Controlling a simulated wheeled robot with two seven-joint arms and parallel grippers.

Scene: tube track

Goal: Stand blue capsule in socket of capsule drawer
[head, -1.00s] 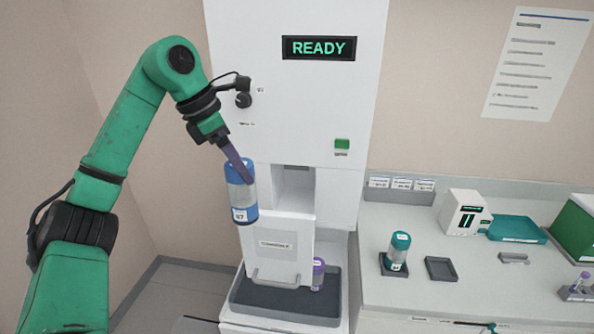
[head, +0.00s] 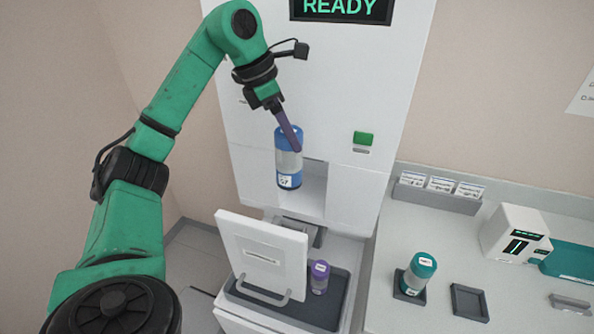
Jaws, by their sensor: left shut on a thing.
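The blue capsule (head: 288,160) has a clear middle, blue ends and a white label. It hangs upright in my left gripper (head: 289,131), in front of the opening in the tall white machine. My left gripper is shut on its upper part. The capsule drawer (head: 264,250) shows as a white front panel with a handle, below and a little left of the capsule. The drawer's socket is hidden or cannot be made out behind the panel. My right gripper is not in view.
A purple-capped capsule (head: 319,276) stands on a dark tray (head: 315,312) below the drawer. On the counter at right are a teal-capped capsule (head: 417,273), an empty dark square holder (head: 469,302) and a white device (head: 515,234). A green button (head: 363,138) is on the machine.

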